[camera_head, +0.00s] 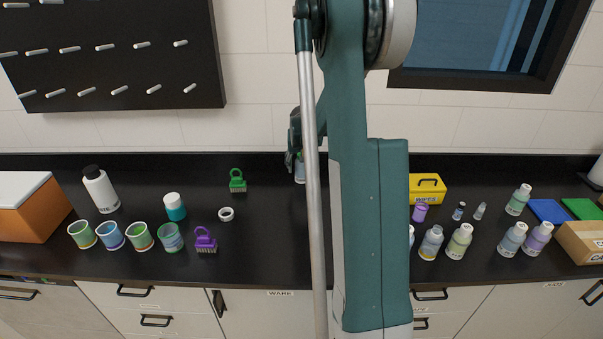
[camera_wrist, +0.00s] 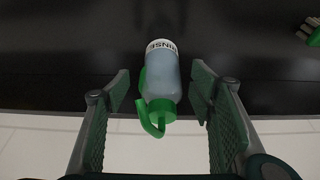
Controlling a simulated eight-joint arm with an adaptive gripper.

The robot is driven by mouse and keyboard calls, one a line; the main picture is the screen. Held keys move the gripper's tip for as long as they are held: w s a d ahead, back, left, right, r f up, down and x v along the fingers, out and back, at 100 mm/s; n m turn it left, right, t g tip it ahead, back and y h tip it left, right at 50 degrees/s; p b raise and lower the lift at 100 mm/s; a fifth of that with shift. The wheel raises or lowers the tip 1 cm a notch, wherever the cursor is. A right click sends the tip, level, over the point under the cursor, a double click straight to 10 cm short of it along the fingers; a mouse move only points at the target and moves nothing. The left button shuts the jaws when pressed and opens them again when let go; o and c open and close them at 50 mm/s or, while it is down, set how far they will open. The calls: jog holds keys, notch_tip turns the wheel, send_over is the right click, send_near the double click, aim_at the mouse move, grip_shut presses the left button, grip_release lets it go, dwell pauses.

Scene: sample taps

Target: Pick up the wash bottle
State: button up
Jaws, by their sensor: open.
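The wash bottle (camera_wrist: 163,72) has a pale blue-grey body, a white band lettered RINSE, and a green cap with a curved green spout. In the wrist view it lies between the two fingers of my gripper (camera_wrist: 160,74), with visible gaps on both sides. My gripper is open and holds nothing. In the head view, only a sliver of the wash bottle (camera_head: 300,172) shows at the back of the counter, beside my arm. My arm hides the rest, and my gripper (camera_head: 294,135) is only partly visible there.
A green brush (camera_head: 237,181) stands left of the bottle. A white bottle (camera_head: 100,189), several cups and a purple brush (camera_head: 205,240) are farther left. A yellow box (camera_head: 427,188) and several small bottles stand right of my arm. The tiled wall (camera_head: 245,125) is close behind.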

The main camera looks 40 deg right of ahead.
aim_at(302, 170)
jog(key=shift+x, duration=2.6)
jog(key=shift+w, duration=0.15)
jog(key=shift+c, duration=0.7)
